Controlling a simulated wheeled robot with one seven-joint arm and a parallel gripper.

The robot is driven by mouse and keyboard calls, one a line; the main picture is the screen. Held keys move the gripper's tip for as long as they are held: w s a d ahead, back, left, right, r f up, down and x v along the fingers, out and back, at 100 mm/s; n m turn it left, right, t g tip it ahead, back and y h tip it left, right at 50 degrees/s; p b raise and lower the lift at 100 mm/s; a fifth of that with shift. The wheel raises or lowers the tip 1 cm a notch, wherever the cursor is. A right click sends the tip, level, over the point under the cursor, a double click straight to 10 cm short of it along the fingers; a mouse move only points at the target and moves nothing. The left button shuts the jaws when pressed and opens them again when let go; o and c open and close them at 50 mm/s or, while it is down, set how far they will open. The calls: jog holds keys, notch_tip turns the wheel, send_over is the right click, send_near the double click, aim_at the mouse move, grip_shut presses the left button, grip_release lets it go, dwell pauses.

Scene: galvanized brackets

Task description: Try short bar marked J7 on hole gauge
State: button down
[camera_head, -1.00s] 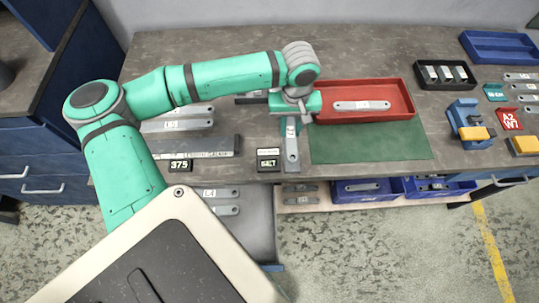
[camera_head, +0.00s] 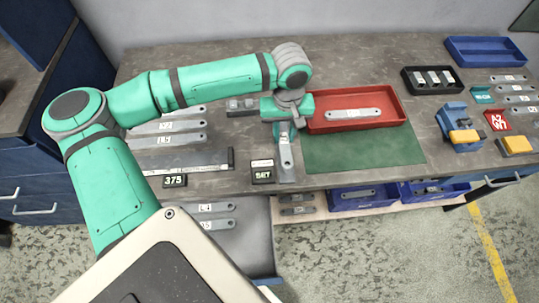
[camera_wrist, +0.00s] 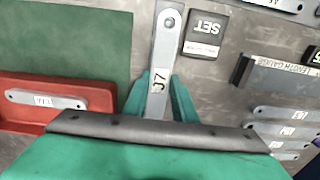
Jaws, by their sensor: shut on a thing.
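My gripper (camera_head: 285,122) is shut on the short grey bar marked J7 (camera_head: 286,158), near its labelled end. In the wrist view the bar (camera_wrist: 168,40) runs out between the green fingers, with its J7 label close to them and a hole at its far end. In the head view the bar points toward the table's front edge, just right of the SET block (camera_head: 262,171). I cannot tell whether it touches the table. A small grey block (camera_head: 241,104) behind my gripper may be the hole gauge; its details are too small to tell.
A red tray (camera_head: 330,126) holding one bar stands right of my gripper, behind a clear green mat (camera_head: 365,152). The length gauge (camera_head: 190,163) and several bars lie left. A blue fixture (camera_head: 452,120), black tray (camera_head: 406,82) and blue tray (camera_head: 520,62) stand right.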

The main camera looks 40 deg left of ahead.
aim_at(284, 138)
jog(key=shift+f, duration=0.15)
jog(key=shift+f, duration=0.3)
jog(key=shift+f, duration=1.5)
dwell(0.6)
dwell(1.8)
jog(key=c, duration=1.4)
grip_release()
notch_tip(284, 138, up, 11)
jog(key=shift+f, duration=0.1)
